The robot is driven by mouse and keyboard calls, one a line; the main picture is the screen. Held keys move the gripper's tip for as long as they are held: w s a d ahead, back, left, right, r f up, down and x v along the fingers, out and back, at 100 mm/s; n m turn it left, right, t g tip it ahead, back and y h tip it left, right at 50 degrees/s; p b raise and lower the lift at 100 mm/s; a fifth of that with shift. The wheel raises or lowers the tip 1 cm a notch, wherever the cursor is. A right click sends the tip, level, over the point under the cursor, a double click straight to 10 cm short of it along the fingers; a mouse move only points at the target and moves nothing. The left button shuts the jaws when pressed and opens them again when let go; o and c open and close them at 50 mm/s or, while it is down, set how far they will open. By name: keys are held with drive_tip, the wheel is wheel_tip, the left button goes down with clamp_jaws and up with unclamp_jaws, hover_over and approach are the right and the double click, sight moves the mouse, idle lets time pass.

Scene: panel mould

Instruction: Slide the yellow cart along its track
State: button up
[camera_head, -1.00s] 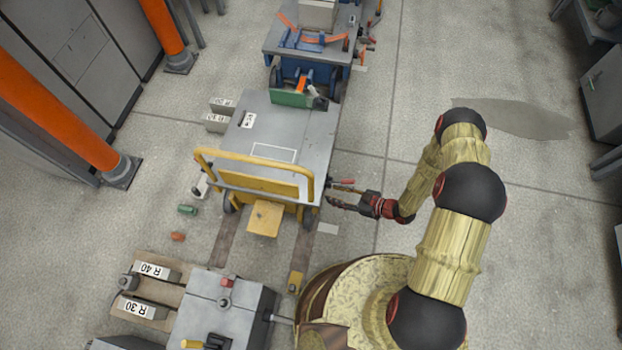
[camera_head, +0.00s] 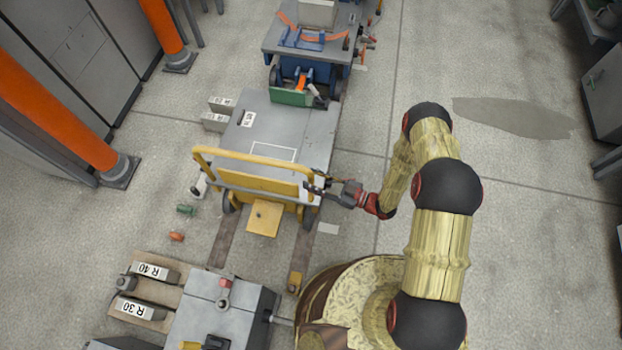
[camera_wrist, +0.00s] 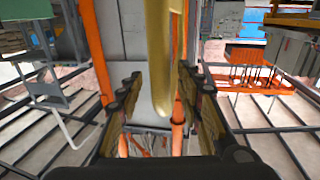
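The yellow cart has a flat grey deck (camera_head: 290,122) and a yellow push handle (camera_head: 255,160) at its near end. It stands at the far end of dark track strips (camera_head: 226,238) on the floor. My gripper (camera_head: 318,186) is at the right end of the handle. In the wrist view a yellow bar (camera_wrist: 160,50) runs down between the two spread fingers (camera_wrist: 160,85), with room visible on both sides. The fingers look open, and I cannot tell whether either one touches the bar.
A blue cart (camera_head: 308,62) stands behind the yellow one. A grey control box (camera_head: 222,310) and weights marked R 40 (camera_head: 155,271) and R 30 (camera_head: 140,309) are at the near left. Orange posts (camera_head: 60,120) stand at left.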

drive_tip(key=shift+w+a, duration=0.2)
drive_tip(key=shift+a, duration=0.35)
drive_tip(key=c, duration=0.3)
clamp_jaws()
idle(0.3)
